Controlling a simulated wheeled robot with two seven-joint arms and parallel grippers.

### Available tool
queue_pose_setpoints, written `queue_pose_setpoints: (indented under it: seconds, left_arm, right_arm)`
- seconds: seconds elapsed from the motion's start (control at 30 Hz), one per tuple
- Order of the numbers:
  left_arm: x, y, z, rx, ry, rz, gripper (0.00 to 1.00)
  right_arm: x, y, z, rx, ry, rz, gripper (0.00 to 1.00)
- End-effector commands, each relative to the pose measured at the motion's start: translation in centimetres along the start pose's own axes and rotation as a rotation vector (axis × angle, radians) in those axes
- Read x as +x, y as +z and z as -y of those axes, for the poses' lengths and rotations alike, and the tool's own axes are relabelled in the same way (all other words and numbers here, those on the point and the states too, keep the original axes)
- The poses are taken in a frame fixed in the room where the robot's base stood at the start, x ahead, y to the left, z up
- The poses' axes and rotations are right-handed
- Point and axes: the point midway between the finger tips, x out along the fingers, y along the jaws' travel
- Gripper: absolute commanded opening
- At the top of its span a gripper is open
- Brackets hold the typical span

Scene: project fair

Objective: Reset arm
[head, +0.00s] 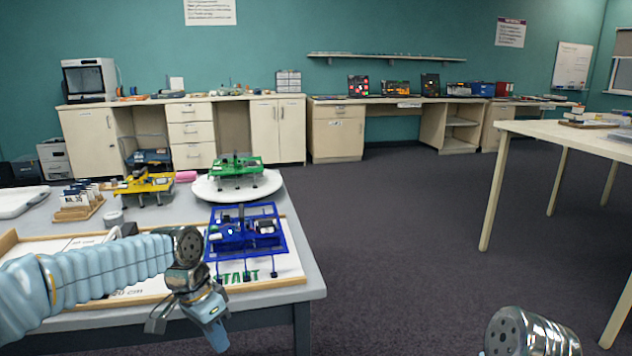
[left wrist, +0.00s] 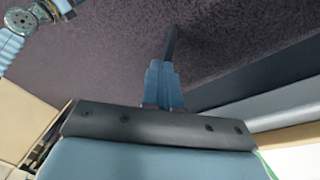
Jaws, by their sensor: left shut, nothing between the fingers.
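My left gripper (head: 214,338) hangs just past the front edge of the grey table, pointing down. It is shut and empty. In the left wrist view its blue fingers (left wrist: 165,75) are together, with only dark carpet behind them. The blue frame model (head: 245,238) stands on the START board behind and to the right of my left wrist, apart from the gripper. A metal joint of my right arm shows at the lower right of the head view. My right gripper is not seen there.
The wood-edged START board (head: 290,262) lies on the grey table (head: 314,282). A green model (head: 236,167) stands on a round white disc, with a yellow model (head: 146,184) to its left. A light table (head: 560,133) stands at right. Open carpet (head: 400,230) lies between.

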Motion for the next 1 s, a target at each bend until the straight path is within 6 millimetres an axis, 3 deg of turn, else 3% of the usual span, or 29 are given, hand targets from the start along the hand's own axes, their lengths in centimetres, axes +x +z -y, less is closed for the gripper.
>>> queue_pose_setpoints:
  seconds: [0.03, 0.13, 0.23, 0.3, 0.43, 0.53, 0.67, 1.0]
  left_arm:
    - [3.5, -0.3, -0.2, -0.028, 0.035, -0.005, 0.0]
    - [11.6, -0.6, -1.2, -0.124, 0.103, -0.041, 0.0]
    - [20.0, 0.5, -3.2, -0.265, 0.165, -0.072, 0.0]
    - [25.5, 2.4, -5.0, -0.383, 0.194, -0.086, 0.0]
    - [32.8, 7.3, -8.5, -0.596, 0.201, -0.092, 0.0]
    - [35.8, 10.9, -10.3, -0.719, 0.177, -0.089, 0.0]
    - [37.2, 13.6, -11.5, -0.801, 0.145, -0.09, 0.0]
    - [37.4, 14.1, -11.6, -0.82, 0.135, -0.097, 0.0]
  right_arm:
    - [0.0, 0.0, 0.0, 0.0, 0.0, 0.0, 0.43]
    - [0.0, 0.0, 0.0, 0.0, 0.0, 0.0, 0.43]
    - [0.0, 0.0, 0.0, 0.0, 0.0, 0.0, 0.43]
    - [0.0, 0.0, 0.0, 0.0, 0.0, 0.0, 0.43]
    - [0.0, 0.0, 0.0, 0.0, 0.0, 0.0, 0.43]
    - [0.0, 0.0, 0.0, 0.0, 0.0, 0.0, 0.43]
    - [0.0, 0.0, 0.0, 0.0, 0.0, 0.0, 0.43]
    - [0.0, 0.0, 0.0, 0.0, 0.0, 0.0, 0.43]
